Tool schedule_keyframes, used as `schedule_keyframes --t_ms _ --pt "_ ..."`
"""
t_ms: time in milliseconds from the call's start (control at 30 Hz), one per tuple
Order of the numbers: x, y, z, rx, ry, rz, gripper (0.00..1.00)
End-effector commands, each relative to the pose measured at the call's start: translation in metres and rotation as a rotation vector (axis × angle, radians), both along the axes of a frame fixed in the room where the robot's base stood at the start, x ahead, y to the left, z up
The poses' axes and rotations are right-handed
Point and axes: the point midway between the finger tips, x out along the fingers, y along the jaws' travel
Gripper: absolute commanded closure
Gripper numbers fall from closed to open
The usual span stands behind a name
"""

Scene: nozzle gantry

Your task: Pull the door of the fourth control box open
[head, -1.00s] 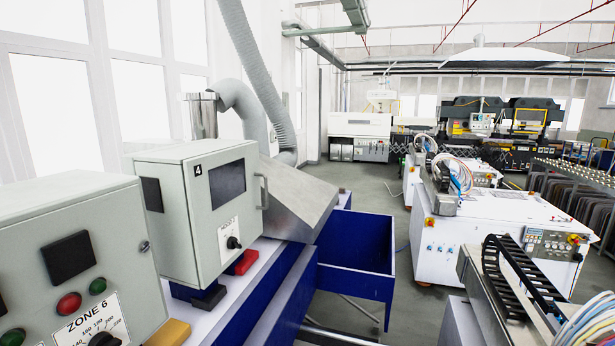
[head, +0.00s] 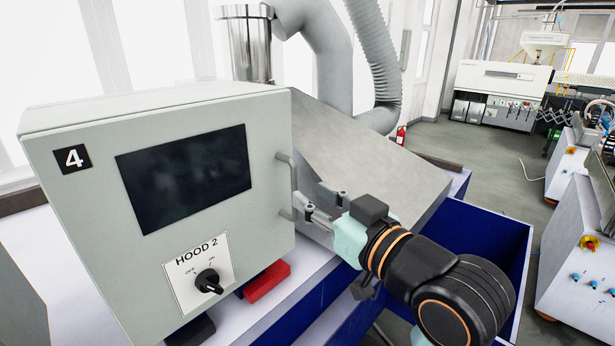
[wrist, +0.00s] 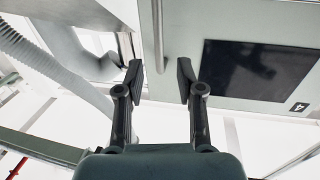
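The fourth control box (head: 85,215) is pale grey, with a "4" label, a dark screen and a "HOOD 2" knob on its front door. The door looks shut. Its vertical bar handle (head: 292,186) is at the door's right edge. My gripper (head: 312,201) is just right of the handle, fingers pointing at it. In the wrist view my gripper (wrist: 160,74) is open with nothing held, and the handle (wrist: 158,38) shows ahead of the gap between the fingers. Whether a finger touches the handle, I cannot tell.
A red block (head: 267,281) lies beside the box's lower front. A sloped metal hood (head: 385,165) stands close behind my gripper. A blue bin (head: 495,235) is at the right. Grey floor beyond is open.

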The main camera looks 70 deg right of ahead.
Motion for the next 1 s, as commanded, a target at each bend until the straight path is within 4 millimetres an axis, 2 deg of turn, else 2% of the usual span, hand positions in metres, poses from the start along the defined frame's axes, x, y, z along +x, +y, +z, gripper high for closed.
schedule_keyframes --t_ms 300,433,667,900,1000 --pt "0.046 -0.031 0.001 0.002 0.001 0.0 0.63" --pt "0.054 -0.037 0.0 0.001 0.0 -0.001 0.63" --pt "0.055 -0.038 -0.001 0.001 0.001 -0.001 0.63" --pt "0.055 -0.038 -0.001 0.001 0.001 -0.001 1.0" --pt "0.055 -0.038 0.0 0.001 0.001 -0.001 1.0"
